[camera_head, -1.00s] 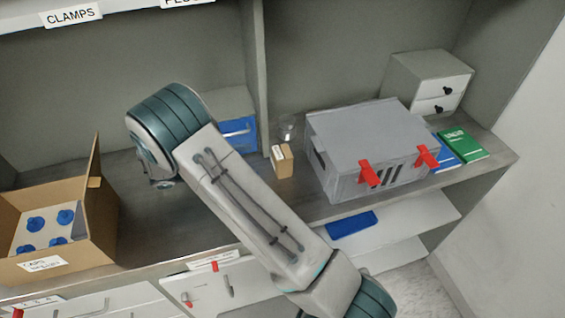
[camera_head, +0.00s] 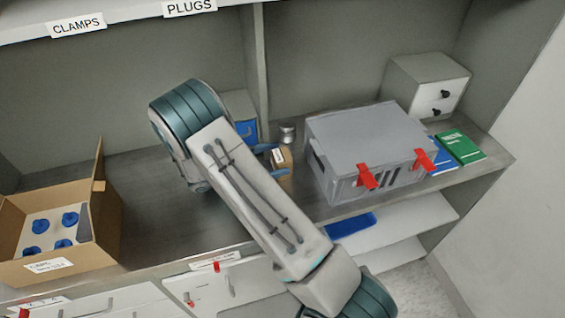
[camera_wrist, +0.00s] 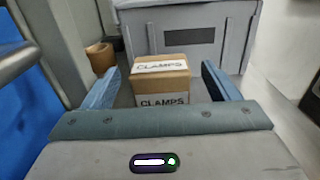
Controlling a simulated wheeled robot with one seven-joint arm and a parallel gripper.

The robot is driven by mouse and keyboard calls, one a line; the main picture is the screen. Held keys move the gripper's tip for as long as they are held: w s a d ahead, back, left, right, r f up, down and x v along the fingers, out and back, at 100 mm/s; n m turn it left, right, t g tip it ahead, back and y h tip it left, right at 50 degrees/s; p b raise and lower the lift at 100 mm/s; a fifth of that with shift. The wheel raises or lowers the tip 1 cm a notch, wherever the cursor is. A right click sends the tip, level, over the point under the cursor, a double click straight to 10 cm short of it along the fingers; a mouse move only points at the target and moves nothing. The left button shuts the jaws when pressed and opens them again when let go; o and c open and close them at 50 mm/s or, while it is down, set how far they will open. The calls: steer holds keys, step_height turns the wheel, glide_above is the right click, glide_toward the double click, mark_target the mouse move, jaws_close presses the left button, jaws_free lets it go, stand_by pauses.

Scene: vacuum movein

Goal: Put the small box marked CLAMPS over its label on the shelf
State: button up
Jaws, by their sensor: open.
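The small brown box marked CLAMPS (camera_wrist: 160,84) stands upright on the worktop, with white labels on its top and near face. It also shows in the head view (camera_head: 283,160), partly hidden by a finger. My gripper (camera_wrist: 164,82) is open, with one blue finger on each side of the box and gaps visible between. The CLAMPS label (camera_head: 77,25) is on the edge of the upper shelf (camera_head: 130,11) at upper left.
A grey crate with red latches (camera_head: 362,140) stands close right of the box. An open carton (camera_head: 104,215) with blue-topped things stands far left. A PLUGS label (camera_head: 190,7) is beside CLAMPS.

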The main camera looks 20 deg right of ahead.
mark_target(289, 154)
steer(key=d, duration=0.4)
steer(key=shift+d+p, duration=0.2)
steer(key=shift+p, duration=0.2)
steer(key=shift+a, duration=0.1)
steer(key=c, duration=1.3)
steer(key=shift+r, duration=0.2)
